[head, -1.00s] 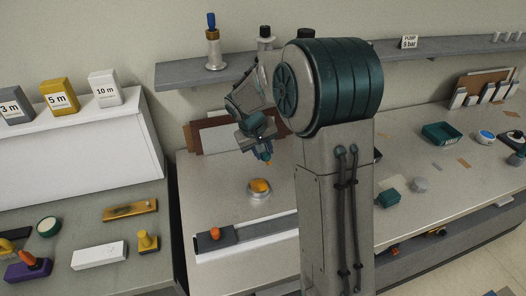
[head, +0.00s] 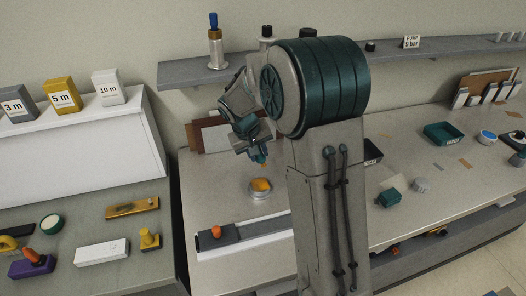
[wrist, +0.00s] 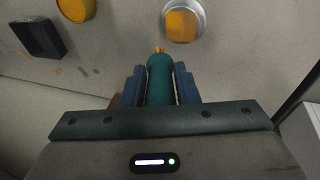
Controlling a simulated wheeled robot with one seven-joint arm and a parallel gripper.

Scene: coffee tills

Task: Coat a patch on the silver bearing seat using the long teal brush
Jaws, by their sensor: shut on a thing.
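The silver bearing seat (head: 256,193) stands on the counter left of my column, with an orange patch on its top. In the wrist view the bearing seat (wrist: 199,31) is at the top, right of centre, and the orange patch lies inside its rim. My gripper (wrist: 160,82) is shut on the teal brush (wrist: 160,68), whose orange tip points towards the seat, below its rim in the picture. In the head view my gripper (head: 255,153) holds the brush above the seat, apart from it as far as I can tell.
In the wrist view an orange round container (wrist: 76,9) and a dark box (wrist: 37,39) are at the upper left. In the head view a grey rail with an orange knob (head: 216,232) lies in front of the seat. A shelf (head: 200,75) runs behind.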

